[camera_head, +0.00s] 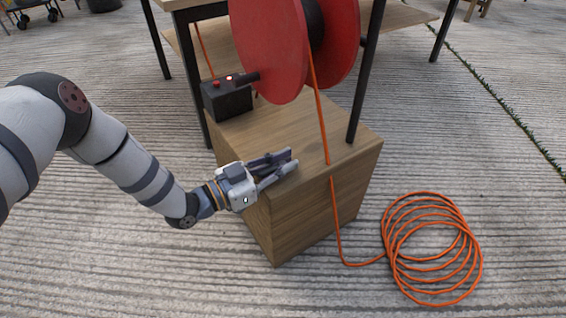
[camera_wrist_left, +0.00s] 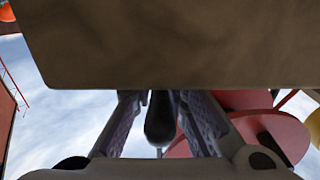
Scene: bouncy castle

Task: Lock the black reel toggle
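The red reel (camera_head: 270,45) stands over the wooden box (camera_head: 305,225). A black control box (camera_head: 228,100) with a small red button and a black stub sits on the wooden top, left of the reel. My left gripper (camera_head: 283,162) is low over the front left edge of the wooden box, fingers apart and pointing right. In the left wrist view, a dark rounded piece (camera_wrist_left: 160,122), perhaps the black toggle, shows between the two fingers. I cannot tell whether they touch it. The toggle is not clearly distinguished in the head view. My right gripper is out of view.
An orange cable (camera_head: 322,120) runs down from the reel over the front edge to a coil (camera_head: 430,250) on the ground at right. A dark metal post (camera_head: 366,75) stands right of the reel. The paved ground at front left is clear.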

